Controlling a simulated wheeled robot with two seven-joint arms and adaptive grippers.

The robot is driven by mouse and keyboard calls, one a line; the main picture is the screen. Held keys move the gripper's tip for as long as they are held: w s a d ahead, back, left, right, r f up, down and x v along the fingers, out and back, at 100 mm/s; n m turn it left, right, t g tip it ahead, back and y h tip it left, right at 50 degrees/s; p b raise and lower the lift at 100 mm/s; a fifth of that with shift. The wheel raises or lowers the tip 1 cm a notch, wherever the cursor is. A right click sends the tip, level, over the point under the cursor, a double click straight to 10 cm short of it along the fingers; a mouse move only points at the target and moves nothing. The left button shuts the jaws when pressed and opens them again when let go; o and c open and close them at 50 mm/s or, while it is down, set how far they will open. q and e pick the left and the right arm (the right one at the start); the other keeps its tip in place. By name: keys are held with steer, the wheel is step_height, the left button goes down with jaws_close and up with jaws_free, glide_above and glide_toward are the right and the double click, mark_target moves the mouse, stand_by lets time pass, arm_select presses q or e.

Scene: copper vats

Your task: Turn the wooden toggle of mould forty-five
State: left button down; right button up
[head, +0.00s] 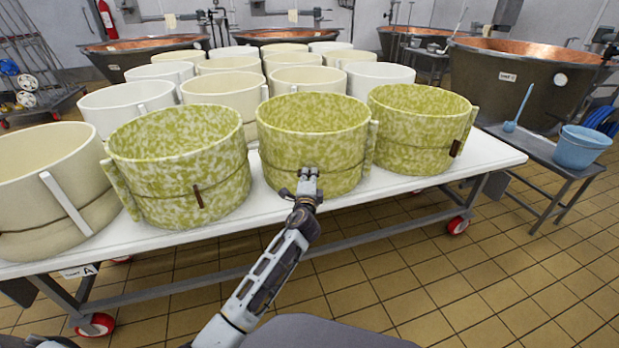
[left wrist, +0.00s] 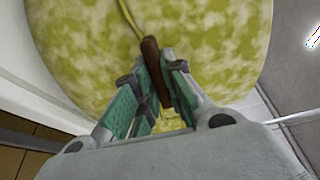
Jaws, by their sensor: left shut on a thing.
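My left gripper (head: 308,172) is at the front wall of the middle green-mottled mould (head: 310,125). In the left wrist view the gripper (left wrist: 156,74) is shut on a brown wooden toggle (left wrist: 150,50), which stands between the fingers and sticks out past their tips. A thin yellowish cord (left wrist: 128,16) runs from the toggle over the mottled wall (left wrist: 220,35). In the head view the gripper hides this toggle. No mould number can be read. My right gripper is not in view.
Green-mottled moulds stand left (head: 180,150) and right (head: 420,115), with toggles (head: 199,197) and (head: 456,148). Several cream and white moulds fill the white table (head: 395,196) behind and left. A side bench with a blue bucket (head: 580,148) stands right. Tiled floor lies open in front.

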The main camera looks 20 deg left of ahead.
arm_select(q)
steer(key=c, duration=1.5)
jaws_free()
steer(key=shift+s, duration=0.1)
steer(key=v, duration=1.1)
steer(key=shift+s, duration=0.4)
